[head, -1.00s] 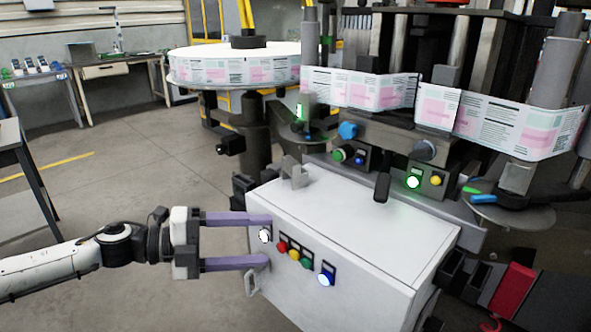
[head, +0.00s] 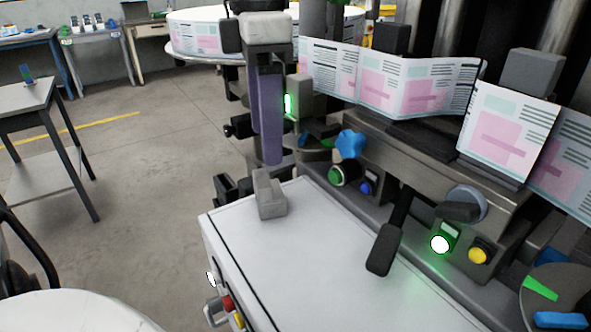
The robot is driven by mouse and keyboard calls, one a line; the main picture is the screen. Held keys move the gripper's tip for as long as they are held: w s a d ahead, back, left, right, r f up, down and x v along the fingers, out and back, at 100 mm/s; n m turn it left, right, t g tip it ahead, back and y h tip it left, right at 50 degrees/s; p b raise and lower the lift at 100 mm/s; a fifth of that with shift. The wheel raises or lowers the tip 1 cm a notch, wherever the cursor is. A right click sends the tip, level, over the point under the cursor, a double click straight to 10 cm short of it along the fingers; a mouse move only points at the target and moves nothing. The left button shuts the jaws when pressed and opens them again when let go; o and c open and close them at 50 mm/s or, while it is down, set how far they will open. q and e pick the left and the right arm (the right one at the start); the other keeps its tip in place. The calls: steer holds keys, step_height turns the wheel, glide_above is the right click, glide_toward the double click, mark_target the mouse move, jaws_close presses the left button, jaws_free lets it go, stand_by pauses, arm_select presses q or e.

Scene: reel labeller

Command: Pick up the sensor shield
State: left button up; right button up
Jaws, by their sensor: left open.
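A small grey bracket-like block (head: 269,193), which looks like the sensor shield, stands on the white cabinet top (head: 330,250) near its back left corner. My left gripper (head: 270,158) points down with its purple fingers just behind and above the block in the picture. It is open, and one finger mostly hides the other. No contact with the block shows. My right gripper is not in view.
A grey sensor housing (head: 300,97) with a green light stands right of my left gripper. The label strip (head: 390,80) runs across the machine. A blue knob (head: 350,144) and a black lever (head: 385,248) stick out nearby. The cabinet top's middle is clear.

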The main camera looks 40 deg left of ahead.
mark_target(267, 177)
arm_select(q)
steer(key=f, duration=0.2)
steer(key=s+f, duration=0.1)
steer(key=f, duration=0.1)
steer(key=shift+f+b, duration=0.25)
steer(key=shift+b, duration=0.05)
steer(key=f, duration=0.4)
steer(key=shift+w+d+f, duration=0.1)
steer(key=shift+w+f, duration=0.1)
steer(key=shift+w, duration=0.1)
steer(key=shift+f, duration=0.5)
steer(key=shift+w, duration=0.1)
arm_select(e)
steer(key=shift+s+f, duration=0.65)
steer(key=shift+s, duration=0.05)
arm_select(q)
steer(key=c, duration=1.3)
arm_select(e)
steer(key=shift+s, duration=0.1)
arm_select(q)
steer(key=shift+o, duration=0.2)
steer(key=shift+r, duration=0.1)
